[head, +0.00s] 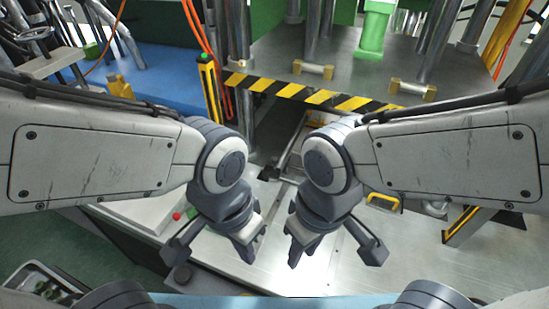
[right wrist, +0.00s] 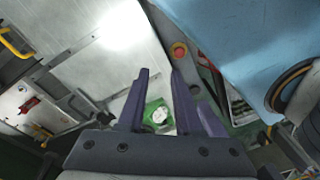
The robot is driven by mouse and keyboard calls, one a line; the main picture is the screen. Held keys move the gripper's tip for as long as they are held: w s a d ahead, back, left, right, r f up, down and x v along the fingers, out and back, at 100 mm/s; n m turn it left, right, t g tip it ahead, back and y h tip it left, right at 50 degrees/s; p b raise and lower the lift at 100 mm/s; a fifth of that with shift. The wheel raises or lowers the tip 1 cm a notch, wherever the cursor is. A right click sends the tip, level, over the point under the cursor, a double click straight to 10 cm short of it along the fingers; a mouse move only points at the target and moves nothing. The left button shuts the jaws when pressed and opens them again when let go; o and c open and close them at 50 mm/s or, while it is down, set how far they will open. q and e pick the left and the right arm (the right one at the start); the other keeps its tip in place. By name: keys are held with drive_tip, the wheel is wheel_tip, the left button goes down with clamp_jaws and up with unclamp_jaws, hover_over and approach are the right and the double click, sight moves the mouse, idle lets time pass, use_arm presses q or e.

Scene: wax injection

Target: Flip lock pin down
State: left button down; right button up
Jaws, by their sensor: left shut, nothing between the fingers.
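I cannot make out the lock pin for certain in either view. A metal fixture (head: 292,140) with a dark handle (head: 270,172) lies between my forearms, under the striped press edge, partly hidden by my right arm. My left gripper (head: 248,252) is shut and empty above the front of the metal table. My right gripper (head: 298,255) is beside it on the right, pointing down, apart from the fixture. In the right wrist view its fingers (right wrist: 160,72) stand apart with nothing held. A green object (right wrist: 158,116) shows beyond them.
The metal table (head: 400,258) is largely bare at front right. A yellow handle (head: 385,203) stands right of my right gripper. A black-and-yellow striped edge (head: 320,96) crosses behind. A red button (head: 177,216) is at left; a red knob shows in the right wrist view (right wrist: 180,51).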

drive_tip(key=shift+w+a+r, duration=0.1)
drive_tip(key=shift+w+a, duration=0.1)
drive_tip(key=shift+w, duration=0.2)
clamp_jaws()
drive_tip(key=w+a+m+t, duration=0.1)
drive_tip(key=w+m, duration=0.3)
drive_tip(key=w, duration=0.8)
drive_tip(key=w+a+f+m+t+h+b, duration=0.1)
drive_tip(key=w+a+m, duration=0.1)
drive_tip(key=w, duration=0.9)
drive_tip(key=w+a+m+t+h, duration=0.1)
drive_tip(key=w+m, duration=0.4)
drive_tip(key=w, duration=0.7)
drive_tip(key=shift+w+a+f+m, duration=0.3)
drive_tip(key=shift+a+f, duration=0.1)
drive_tip(key=shift+a, duration=0.3)
